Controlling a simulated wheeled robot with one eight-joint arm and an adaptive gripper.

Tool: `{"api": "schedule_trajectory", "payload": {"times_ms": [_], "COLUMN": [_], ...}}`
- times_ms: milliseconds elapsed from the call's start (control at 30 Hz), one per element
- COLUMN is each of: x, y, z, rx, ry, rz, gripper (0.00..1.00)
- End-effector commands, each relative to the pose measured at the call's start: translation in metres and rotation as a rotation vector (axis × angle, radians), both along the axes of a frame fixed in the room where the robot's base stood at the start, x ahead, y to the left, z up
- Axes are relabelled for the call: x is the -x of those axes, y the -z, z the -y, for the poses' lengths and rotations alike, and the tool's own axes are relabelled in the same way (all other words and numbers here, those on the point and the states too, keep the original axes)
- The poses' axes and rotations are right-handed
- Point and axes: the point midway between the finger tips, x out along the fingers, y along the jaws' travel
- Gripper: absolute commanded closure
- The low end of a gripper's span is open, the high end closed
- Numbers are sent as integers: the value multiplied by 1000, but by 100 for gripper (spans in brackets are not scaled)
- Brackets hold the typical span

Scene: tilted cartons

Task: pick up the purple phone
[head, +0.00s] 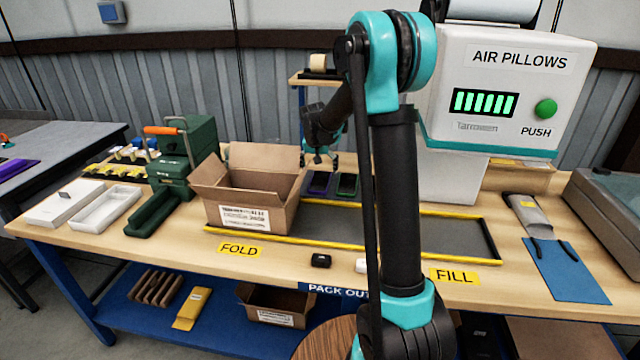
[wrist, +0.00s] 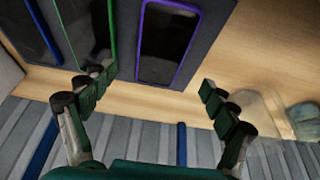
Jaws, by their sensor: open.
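The purple phone, a dark slab with a purple rim, lies in the wrist view (wrist: 168,48) at the top middle, on a dark grey surface. In the head view the purple phone (head: 319,184) lies at the back of the bench, right of the open carton. A similar phone with a green rim (wrist: 88,28) lies left of it in the wrist view and right of it in the head view (head: 347,185). My gripper (wrist: 158,82) is open and empty, its fingers spread wide near the purple phone's lower end. In the head view my gripper (head: 322,159) hangs above the phones.
An open carton (head: 250,190) stands close to the left of the phones. A yellow-edged grey mat (head: 400,230) covers the bench's middle. The air pillow machine (head: 505,95) stands at the back right. A green device (head: 185,165) stands left of the carton.

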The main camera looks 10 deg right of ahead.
Motion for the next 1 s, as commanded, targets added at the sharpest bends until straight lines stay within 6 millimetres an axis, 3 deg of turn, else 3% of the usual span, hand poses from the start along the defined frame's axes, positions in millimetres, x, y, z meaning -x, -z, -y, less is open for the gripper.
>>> {"api": "schedule_trajectory", "payload": {"times_ms": [333, 667, 1000], "x": [-18, -20, -20], "y": [44, 50, 50], "z": [6, 7, 7], "rx": [0, 0, 0], "ry": [0, 0, 0], "rz": [0, 0, 0], "gripper": [14, 14, 53]}}
